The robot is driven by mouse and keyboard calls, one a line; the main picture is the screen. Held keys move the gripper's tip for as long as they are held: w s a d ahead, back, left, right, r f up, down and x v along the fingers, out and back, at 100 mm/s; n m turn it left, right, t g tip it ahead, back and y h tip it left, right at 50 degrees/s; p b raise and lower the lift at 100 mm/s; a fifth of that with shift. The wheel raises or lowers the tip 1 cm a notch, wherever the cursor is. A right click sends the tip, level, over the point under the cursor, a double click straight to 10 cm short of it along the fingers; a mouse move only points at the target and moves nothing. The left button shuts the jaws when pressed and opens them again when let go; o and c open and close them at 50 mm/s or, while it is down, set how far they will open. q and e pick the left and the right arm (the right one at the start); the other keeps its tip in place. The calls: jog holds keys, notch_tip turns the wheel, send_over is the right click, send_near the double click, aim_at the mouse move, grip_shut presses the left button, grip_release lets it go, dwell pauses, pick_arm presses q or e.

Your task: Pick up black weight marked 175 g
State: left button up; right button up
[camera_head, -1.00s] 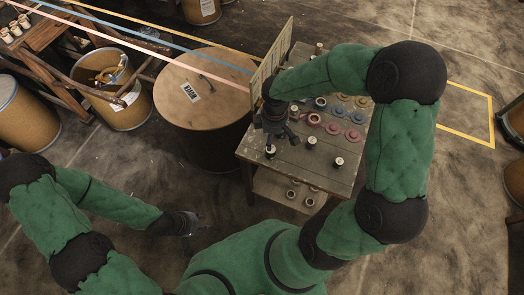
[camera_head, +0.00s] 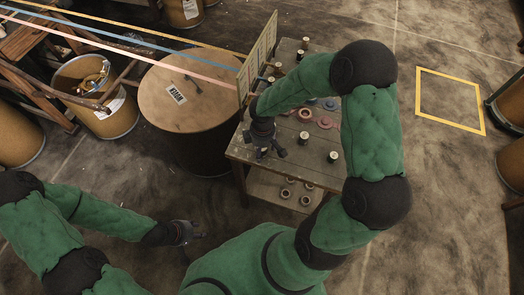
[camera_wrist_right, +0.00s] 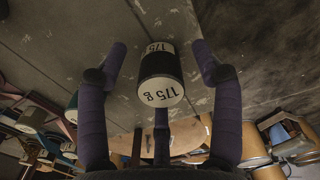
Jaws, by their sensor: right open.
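The black weight marked 175 g (camera_wrist_right: 161,76), with pale labelled ends, is in the right wrist view between the spread fingers of my right gripper (camera_wrist_right: 161,62). Gaps show on both sides, and one finger is below it. In the head view my right gripper (camera_head: 268,150) is low over the table's left front corner, where it mostly hides this weight. Two other black weights with pale tops, one at the front (camera_head: 333,157) and one just behind it (camera_head: 304,138), stand to its right. My left gripper (camera_head: 188,233) is away from the table; its fingers are too small to judge.
The wooden table (camera_head: 320,175) holds several red and blue discs (camera_head: 324,122) and has a lower shelf with rings (camera_head: 286,193). An upright board (camera_head: 257,62) with coloured tapes stands at its left edge. A lidded drum (camera_head: 190,105) is left of it.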

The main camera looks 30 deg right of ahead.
jog(key=shift+r, duration=0.1)
grip_shut()
